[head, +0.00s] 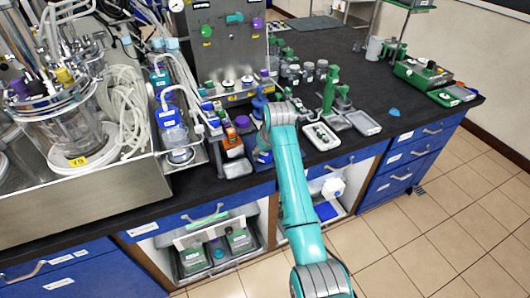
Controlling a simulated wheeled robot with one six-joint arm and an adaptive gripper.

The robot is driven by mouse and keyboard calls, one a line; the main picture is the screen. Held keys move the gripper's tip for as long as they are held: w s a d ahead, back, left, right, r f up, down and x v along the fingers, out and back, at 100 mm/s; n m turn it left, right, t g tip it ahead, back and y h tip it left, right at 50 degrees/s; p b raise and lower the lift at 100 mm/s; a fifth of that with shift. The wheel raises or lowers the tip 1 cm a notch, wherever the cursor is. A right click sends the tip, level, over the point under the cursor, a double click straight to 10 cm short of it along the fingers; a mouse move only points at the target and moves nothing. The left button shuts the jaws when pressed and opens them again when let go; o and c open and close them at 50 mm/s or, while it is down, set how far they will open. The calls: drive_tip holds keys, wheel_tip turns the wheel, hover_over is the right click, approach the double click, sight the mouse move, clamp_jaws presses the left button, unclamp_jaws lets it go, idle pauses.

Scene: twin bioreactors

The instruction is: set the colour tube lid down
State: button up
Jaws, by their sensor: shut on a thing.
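My teal arm reaches up from the bottom of the head view to the bench's front edge. My gripper (264,141) is small and dark under the wrist, largely covered by it. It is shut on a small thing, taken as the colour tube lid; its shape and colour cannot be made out. It hangs near the bench's front edge, beside a blue item (263,157). Whether the held lid touches anything beneath is hidden. Small coloured-lid containers stand left of the wrist, one with a purple lid (242,121).
A white tray (320,136) and a grey tray (363,122) lie to the right.

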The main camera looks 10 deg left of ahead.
drive_tip(key=o, duration=1)
drive_tip(key=shift+f, duration=0.1)
drive_tip(key=v, duration=1.2)
